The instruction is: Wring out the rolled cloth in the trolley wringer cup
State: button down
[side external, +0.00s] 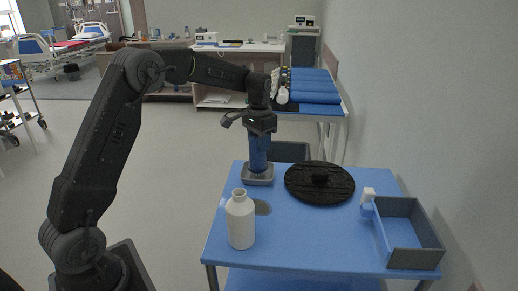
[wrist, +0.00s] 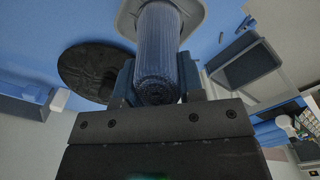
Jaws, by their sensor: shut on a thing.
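The rolled cloth (side external: 259,152) is a blue ribbed roll standing upright. My gripper (side external: 261,131) is shut on its upper part, from above. In the wrist view the roll (wrist: 158,45) runs between my two fingers, its near end facing the camera. The wringer cup (side external: 258,178) is a low grey square-rimmed holder on the blue trolley top (side external: 300,233). The cloth's lower end meets the cup and appears to be inside it. The cup's rim (wrist: 196,14) shows around the far end in the wrist view. The cup's inside is hidden.
A black round lid-like disc (side external: 318,184) lies right of the cup. A white bottle (side external: 240,222) stands in front, beside a flat grey disc (side external: 263,208). A grey tray with a blue side (side external: 419,238) sits at the right edge. The trolley's front middle is clear.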

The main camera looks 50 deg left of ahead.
jog(key=shift+r, duration=1.25)
jog(key=shift+r, duration=0.95)
